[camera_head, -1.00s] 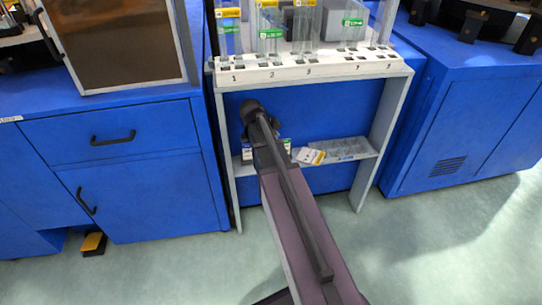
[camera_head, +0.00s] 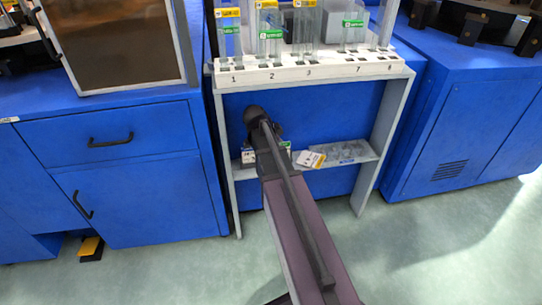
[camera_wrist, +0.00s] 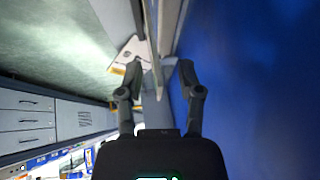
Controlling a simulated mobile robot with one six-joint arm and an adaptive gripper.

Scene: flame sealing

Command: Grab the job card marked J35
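Several job cards lie on the low grey shelf under the numbered rack. A white card with a yellow band (camera_head: 311,159) lies right of my arm in the head view. Another card (camera_head: 249,156) shows left of my arm, and one with a green and blue edge (camera_head: 286,147) is partly hidden behind it. I cannot read J35 on any of them. In the wrist view my gripper (camera_wrist: 160,72) is open, with a finger on each side of the shelf edge. A white card with a yellow edge (camera_wrist: 131,48) shows just beyond the left fingertip. My arm hides the gripper in the head view.
The numbered rack (camera_head: 320,70) with clear tubes stands above the low shelf (camera_head: 245,173). A clear tray (camera_head: 350,151) sits on the shelf's right end. Blue cabinets (camera_head: 130,190) flank the frame. The floor in front is clear.

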